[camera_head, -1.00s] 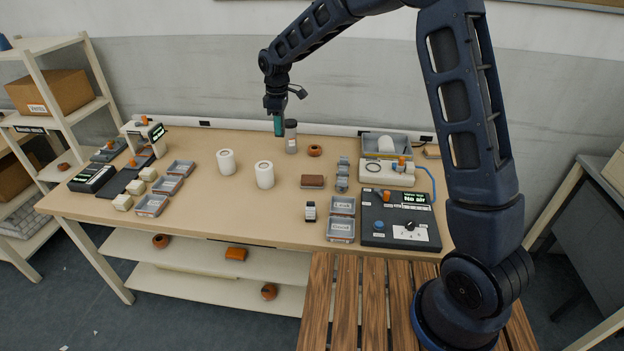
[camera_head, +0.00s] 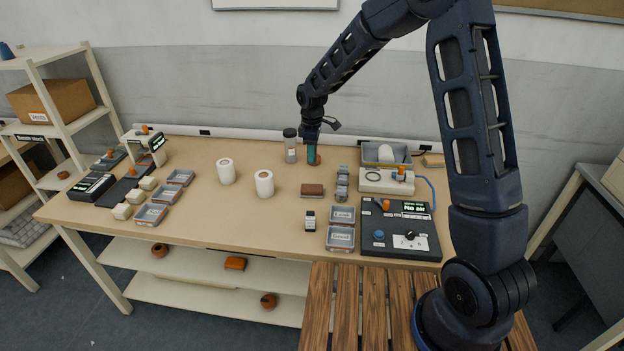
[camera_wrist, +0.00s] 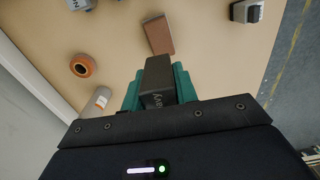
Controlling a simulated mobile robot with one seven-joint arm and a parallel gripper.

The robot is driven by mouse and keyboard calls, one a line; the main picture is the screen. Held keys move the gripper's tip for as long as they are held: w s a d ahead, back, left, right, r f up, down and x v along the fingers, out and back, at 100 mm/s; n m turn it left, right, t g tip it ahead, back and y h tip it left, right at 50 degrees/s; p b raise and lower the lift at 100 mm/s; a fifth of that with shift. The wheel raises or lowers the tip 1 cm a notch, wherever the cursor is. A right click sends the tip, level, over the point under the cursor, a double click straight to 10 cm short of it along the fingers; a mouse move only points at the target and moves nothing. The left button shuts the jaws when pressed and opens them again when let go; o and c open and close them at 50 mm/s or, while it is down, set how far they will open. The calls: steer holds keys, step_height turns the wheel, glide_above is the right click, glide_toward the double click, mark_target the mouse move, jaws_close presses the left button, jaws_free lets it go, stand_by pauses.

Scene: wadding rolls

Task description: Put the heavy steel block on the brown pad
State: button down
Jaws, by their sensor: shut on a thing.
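My gripper (camera_wrist: 158,92) is shut on the heavy steel block (camera_wrist: 157,72), a dark grey block with partly visible lettering ending in "vy". In the head view my gripper (camera_head: 312,155) is over the back of the table, just right of a dark-capped jar. Its teal fingers hide the block there. The brown pad (camera_head: 312,190) lies on the table, in front of my gripper and apart from it. In the wrist view the brown pad (camera_wrist: 158,35) shows just beyond the held block, with nothing on it.
Two white rolls (camera_head: 264,183) are left of the pad. Grey weights (camera_head: 342,183), trays (camera_head: 341,238) and a control box (camera_head: 400,232) are to the right. Bare table lies left of the pad.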

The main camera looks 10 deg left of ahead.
step_height(320, 180, down, 11)
steer(key=shift+f, duration=0.2)
stand_by(0.5)
steer(key=shift+f, duration=0.15)
steer(key=c, duration=1.1)
jaws_free()
